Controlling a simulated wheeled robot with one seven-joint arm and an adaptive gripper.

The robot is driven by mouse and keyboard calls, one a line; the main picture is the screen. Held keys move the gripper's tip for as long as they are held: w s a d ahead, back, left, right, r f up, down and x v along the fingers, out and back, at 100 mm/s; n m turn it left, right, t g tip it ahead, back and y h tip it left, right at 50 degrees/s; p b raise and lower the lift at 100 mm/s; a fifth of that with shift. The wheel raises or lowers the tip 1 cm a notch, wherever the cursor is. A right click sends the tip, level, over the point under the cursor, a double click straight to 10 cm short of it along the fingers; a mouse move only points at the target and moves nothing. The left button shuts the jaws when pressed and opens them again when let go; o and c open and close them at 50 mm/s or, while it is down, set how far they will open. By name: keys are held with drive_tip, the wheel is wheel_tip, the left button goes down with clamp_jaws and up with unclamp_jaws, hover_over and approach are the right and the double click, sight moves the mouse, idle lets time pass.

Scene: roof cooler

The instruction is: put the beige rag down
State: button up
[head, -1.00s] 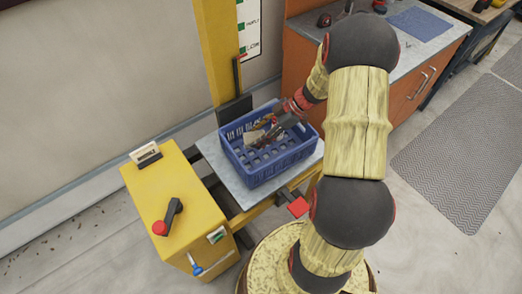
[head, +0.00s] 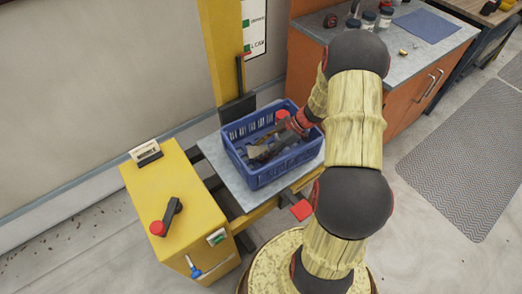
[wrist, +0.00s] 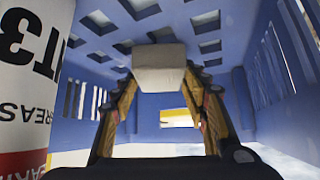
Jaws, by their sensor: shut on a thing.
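My gripper (wrist: 163,95) is inside the blue crate (head: 262,181), its two fingers closed around the beige rag (wrist: 160,68). The rag shows as a pale, small block between the fingertips in the wrist view. There it appears against the crate's slotted blue floor; I cannot tell whether it touches. In the head view my gripper (head: 263,152) is low within the crate walls and the rag is hard to make out.
A white labelled can (wrist: 28,75) stands close beside my gripper in the crate. The crate sits on a grey platform (head: 232,178). A yellow cabinet (head: 165,195) with a red-knobbed lever is at left. An orange-fronted workbench (head: 400,90) with jars and a blue mat (head: 425,25) is behind.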

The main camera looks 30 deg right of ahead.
drive_tip(key=shift+f, duration=0.15)
drive_tip(key=o, duration=0.9)
drive_tip(key=shift+c, duration=0.2)
